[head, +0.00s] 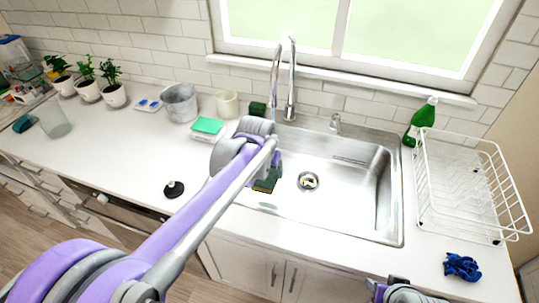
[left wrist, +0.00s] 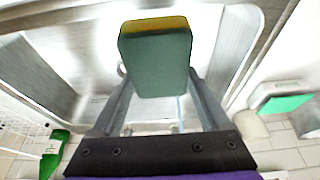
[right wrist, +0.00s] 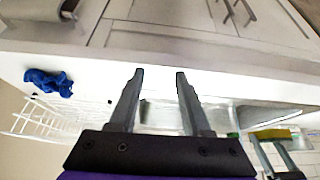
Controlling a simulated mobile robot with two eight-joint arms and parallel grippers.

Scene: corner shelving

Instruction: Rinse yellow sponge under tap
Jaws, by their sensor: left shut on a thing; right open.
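The yellow sponge, with a dark green side, shows in the head view (head: 266,181) over the left part of the sink (head: 345,216). It is large in the left wrist view (left wrist: 157,62), clamped between the fingers of my left gripper (left wrist: 155,85). Its yellow edge also shows in the right wrist view (right wrist: 272,134). The chrome tap (head: 291,80) stands behind the sink. A thin bluish line, possibly water, runs below its spout, behind the sponge and my left wrist. My right gripper (right wrist: 159,75) is open and empty near the counter's front edge.
A green bottle (head: 421,122) and white dish rack (head: 470,190) stand right of the sink, with a blue cloth (head: 462,266) in front. Left are a green sponge on a box (head: 207,126), a metal pot (head: 180,103), a cup (head: 228,104) and a black stopper (head: 174,189).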

